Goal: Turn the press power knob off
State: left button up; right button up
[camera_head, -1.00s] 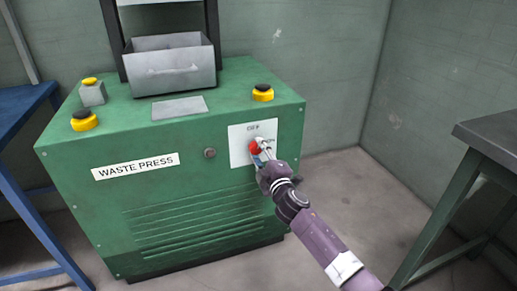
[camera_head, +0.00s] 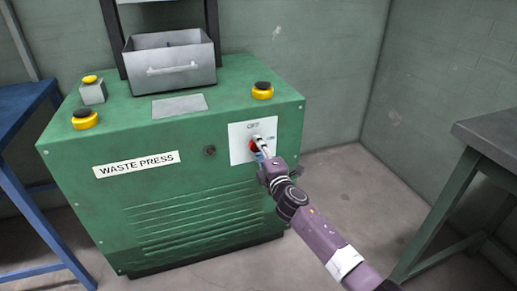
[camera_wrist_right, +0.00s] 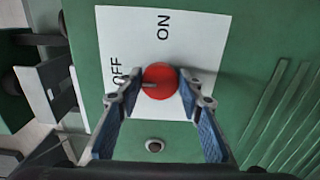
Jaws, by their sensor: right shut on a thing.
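The press power knob is a round red knob (camera_head: 254,147) on a white plate (camera_head: 240,152) on the front of the green waste press. The plate carries the word OFF above the knob and ON to its right in the head view. In the right wrist view the red knob (camera_wrist_right: 160,80) sits between the two fingertips of my right gripper (camera_wrist_right: 160,86), which is shut on it. A short pale mark shows on the knob's left part, on the OFF side of the plate. In the head view my right gripper (camera_head: 263,150) partly covers the knob. My left gripper is not in view.
The green waste press (camera_head: 170,210) bears yellow-and-black buttons (camera_head: 263,94) and a grey metal bin (camera_head: 170,65). A blue table (camera_head: 25,105) stands at the left and a grey table (camera_head: 490,130) at the right. The floor (camera_head: 350,190) between press and right table is clear.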

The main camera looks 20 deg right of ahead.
jog(key=shift+f, duration=0.1)
jog(key=o, duration=1.2)
jog(key=shift+c, duration=0.2)
jog(key=s, duration=1.2)
jog(key=shift+d, duration=0.15)
